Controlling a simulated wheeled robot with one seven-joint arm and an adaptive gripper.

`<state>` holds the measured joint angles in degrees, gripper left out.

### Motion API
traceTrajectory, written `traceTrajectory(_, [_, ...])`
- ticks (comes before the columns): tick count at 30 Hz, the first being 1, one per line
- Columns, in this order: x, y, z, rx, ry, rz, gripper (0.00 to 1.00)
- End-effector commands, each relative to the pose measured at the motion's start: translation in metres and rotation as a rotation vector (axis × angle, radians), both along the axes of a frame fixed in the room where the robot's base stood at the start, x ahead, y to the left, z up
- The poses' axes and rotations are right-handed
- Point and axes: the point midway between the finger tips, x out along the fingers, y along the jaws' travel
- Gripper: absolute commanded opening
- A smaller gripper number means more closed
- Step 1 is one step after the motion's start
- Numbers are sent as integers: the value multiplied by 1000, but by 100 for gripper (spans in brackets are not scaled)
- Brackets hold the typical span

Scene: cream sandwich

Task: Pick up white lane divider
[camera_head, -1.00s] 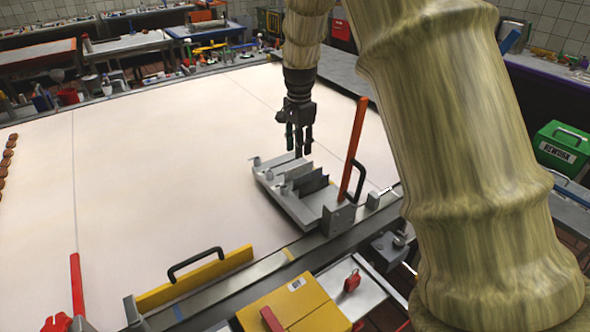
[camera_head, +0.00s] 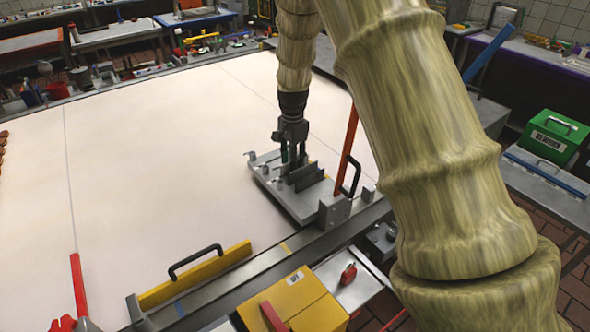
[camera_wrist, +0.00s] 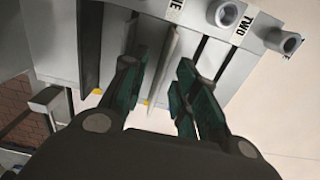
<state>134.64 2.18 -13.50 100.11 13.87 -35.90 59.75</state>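A grey lane fixture (camera_head: 290,205) stands on the pale table in the head view. Upright divider plates stand in it; a dark plate (camera_head: 308,181) shows there. In the wrist view the fixture (camera_wrist: 52,42) carries a dark plate (camera_wrist: 88,50) at left and a thin light-grey plate (camera_wrist: 163,70), which looks like the white divider. My gripper (camera_wrist: 160,62) is open, with one dark green-padded finger on each side of this light plate. A gap shows on both sides. In the head view my gripper (camera_head: 293,153) is low at the fixture, its fingertips partly hidden by the plates.
An orange upright bar (camera_head: 347,150) and a black handle (camera_head: 350,177) stand close right of the fixture. A yellow barrier with a black handle (camera_head: 205,275) lies along the front rail. A yellow box (camera_head: 305,300) is at the front. The table's middle is clear.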

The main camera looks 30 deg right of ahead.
Motion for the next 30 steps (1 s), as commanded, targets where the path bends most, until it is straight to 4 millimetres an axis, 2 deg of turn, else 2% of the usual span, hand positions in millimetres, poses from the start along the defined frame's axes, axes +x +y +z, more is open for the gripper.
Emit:
traceTrajectory(7, [1, 0, -22, -1, 0, 1, 29])
traceTrajectory(17, [1, 0, -26, -1, 0, 1, 29])
traceTrajectory(22, [1, 0, -26, -1, 0, 2, 0])
traceTrajectory(30, [1, 0, -26, -1, 0, 2, 0])
